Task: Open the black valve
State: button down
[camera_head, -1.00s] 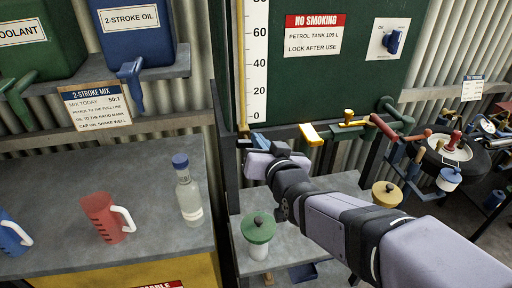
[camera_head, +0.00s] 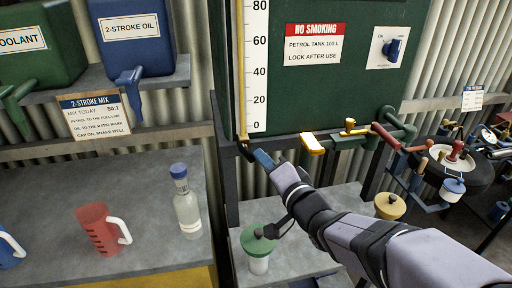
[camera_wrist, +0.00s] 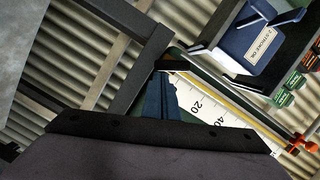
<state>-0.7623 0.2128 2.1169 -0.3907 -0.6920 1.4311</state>
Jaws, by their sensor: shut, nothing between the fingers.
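A small black lever (camera_head: 246,152), which looks like the black valve, sits by a yellow fitting (camera_head: 243,139) at the foot of the white level gauge (camera_head: 255,70). In the wrist view a dark piece with a yellow edge (camera_wrist: 173,65) shows at the gauge's foot, partly behind my fingers. My gripper (camera_head: 259,154) has blue fingers, shut and empty, just right of the black lever. I cannot tell whether they touch it. In the wrist view my gripper (camera_wrist: 161,85) points at the gauge's lower end.
The green petrol tank (camera_head: 350,90) stands behind. A yellow-handled tap (camera_head: 350,127) and red-handled pipe (camera_head: 385,136) are to the right. A bottle (camera_head: 187,205) and red jug (camera_head: 100,228) stand on the left bench.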

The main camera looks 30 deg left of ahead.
jog(key=m, duration=0.1)
jog(key=f+m, duration=0.1)
jog(key=shift+s+a+m+y+b, duration=0.1)
jog(key=shift+m+y+b, duration=0.2)
jog(key=shift+m+y, duration=0.1)
jog(key=s+d+r, duration=0.1)
jog(key=s+d, duration=0.1)
jog(key=d, duration=0.9)
jog(key=shift+s+d+r, duration=0.15)
jog(key=shift+s+r, duration=0.05)
jog(key=shift+r, duration=0.05)
dwell(0.5)
